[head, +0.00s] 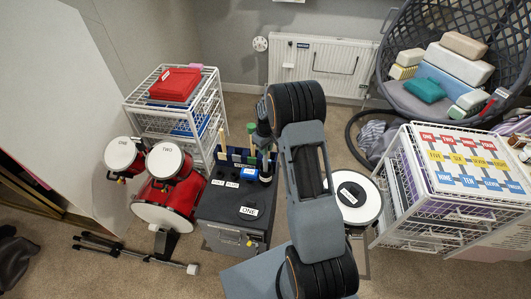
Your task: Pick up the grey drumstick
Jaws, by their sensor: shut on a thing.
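My gripper (265,172) points down over the dark grey box (225,208) at the centre, among the upright things at its back edge. It is shut on a thin thing that looks like the grey drumstick; the jaws and most of the stick are too small and dark to make out. A green-tipped stick (251,129) and a pale stick (222,140) stand upright beside the gripper. My arm hides part of the floor and the area right of the box.
A red drum set (165,203) stands left, before a white wire rack (205,115) with a red bin (175,84). A white-topped round drum (358,198) and a wire drawer unit (440,235) stand right. A basket chair (480,25) holds boxes. Carpet shows at front left.

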